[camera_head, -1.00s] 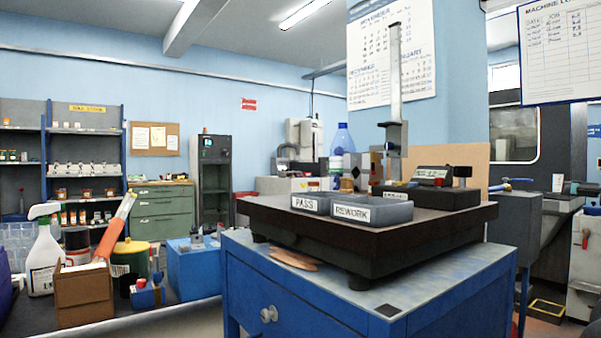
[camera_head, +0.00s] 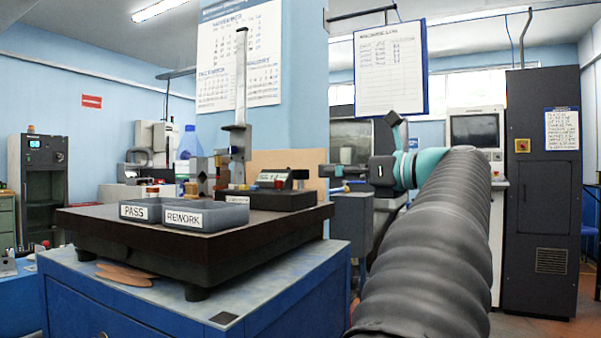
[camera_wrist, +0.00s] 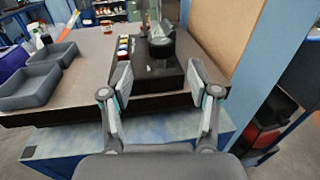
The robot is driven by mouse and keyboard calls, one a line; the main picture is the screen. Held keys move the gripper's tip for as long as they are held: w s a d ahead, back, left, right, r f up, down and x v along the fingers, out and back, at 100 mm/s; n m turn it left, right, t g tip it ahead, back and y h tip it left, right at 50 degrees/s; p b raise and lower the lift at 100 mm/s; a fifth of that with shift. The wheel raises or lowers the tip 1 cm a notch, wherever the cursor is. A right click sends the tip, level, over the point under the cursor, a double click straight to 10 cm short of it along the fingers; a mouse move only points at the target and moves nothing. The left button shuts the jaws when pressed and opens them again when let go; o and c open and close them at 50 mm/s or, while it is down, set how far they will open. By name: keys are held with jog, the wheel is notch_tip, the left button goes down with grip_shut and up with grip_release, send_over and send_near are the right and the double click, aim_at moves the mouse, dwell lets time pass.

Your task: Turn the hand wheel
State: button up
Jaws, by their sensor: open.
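A black round knob (camera_wrist: 161,47), which looks like the hand wheel, stands on the dark base of a gauge (camera_wrist: 165,75) in the wrist view. In the head view the knob (camera_head: 300,175) shows small at the right end of the dark base (camera_head: 270,199), on the dark surface plate. My gripper (camera_wrist: 160,76) is open and empty. Its two fingers are spread to either side of the base's near end in the picture, with the knob beyond the tips and between them. No contact with the knob shows.
The grey PASS and REWORK trays (camera_head: 185,201) sit left of the base on the surface plate (camera_head: 215,243). A tall upright gauge column (camera_head: 241,90) rises behind the base. A tan board (camera_wrist: 228,40) stands close on the right in the wrist view. A blue cabinet (camera_head: 130,305) carries the plate.

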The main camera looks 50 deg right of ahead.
aim_at(301, 171)
jog(key=w, duration=0.6)
jog(key=w+a, duration=0.1)
jog(key=w, duration=0.2)
grip_shut()
jog(key=shift+a, duration=0.1)
jog(key=shift+r+m+h, duration=0.1)
jog(key=shift+m+h, duration=0.3)
jog(key=shift+h, duration=0.3)
jog(key=m+h, duration=0.1)
jog(key=h, duration=0.1)
jog(key=m+h+p, duration=0.1)
jog(key=m+h, duration=0.1)
jog(key=h, duration=0.1)
jog(key=shift+a+r+m+h, duration=0.1)
jog(key=shift+a+m+h, duration=0.05)
jog(key=shift+m+h, duration=0.15)
jog(key=shift+m+g+h+p, duration=0.95)
jog(key=shift+m+h, duration=0.55)
jog(key=shift+h, duration=0.7)
jog(key=shift+m+g+h, duration=0.3)
jog(key=shift+g+h, duration=0.05)
jog(key=shift+h, duration=0.05)
